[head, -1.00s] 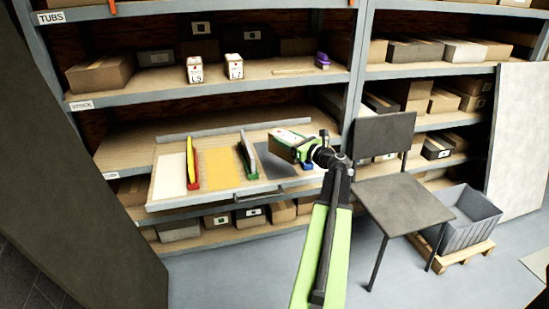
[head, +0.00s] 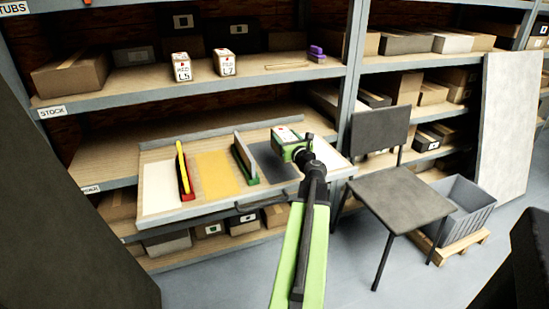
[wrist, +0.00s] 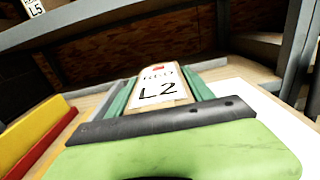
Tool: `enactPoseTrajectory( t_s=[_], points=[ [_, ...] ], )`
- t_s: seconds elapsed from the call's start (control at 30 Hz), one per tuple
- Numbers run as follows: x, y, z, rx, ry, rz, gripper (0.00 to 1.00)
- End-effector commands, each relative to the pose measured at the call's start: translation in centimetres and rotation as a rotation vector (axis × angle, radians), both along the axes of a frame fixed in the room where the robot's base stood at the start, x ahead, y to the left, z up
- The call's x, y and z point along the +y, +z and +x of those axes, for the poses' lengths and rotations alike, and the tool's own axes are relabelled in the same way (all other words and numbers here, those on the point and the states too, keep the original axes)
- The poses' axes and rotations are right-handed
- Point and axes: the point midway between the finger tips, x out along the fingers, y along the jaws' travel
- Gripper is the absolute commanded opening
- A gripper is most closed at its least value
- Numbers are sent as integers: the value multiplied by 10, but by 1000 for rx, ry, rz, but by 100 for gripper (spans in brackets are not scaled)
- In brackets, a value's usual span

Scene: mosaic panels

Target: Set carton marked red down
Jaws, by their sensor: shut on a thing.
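The carton marked RED L2 (wrist: 158,88) is white-topped with a red mark and sits between the green fingers of my gripper (wrist: 158,95) in the wrist view. In the head view my gripper (head: 292,146) holds the carton (head: 284,133) over the right part of the pulled-out tray (head: 225,207), close to the dark grey panel (head: 273,162). The carton's underside is hidden, so I cannot tell whether it touches the tray.
The tray also bears a white panel (head: 161,188) and a yellow panel (head: 216,175). A yellow-and-red divider (head: 184,170) and a grey-and-green divider (head: 245,160) stand up from it. Two marked cartons, L5 (head: 181,66) and L7 (head: 225,63), stand above. A chair (head: 400,195) is right.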

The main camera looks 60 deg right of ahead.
Motion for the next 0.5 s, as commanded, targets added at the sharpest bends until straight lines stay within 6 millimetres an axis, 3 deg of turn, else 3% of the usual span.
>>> enactPoseTrajectory(
  t_s=[0.03, 0.2, 0.5],
  points=[
    [-1, -15, 13, -1, 3, 0, 0],
    [-3, -28, 39, -1, -2, 0, 0],
    [-3, -34, 45, -1, -5, 0, 0]
  ],
)
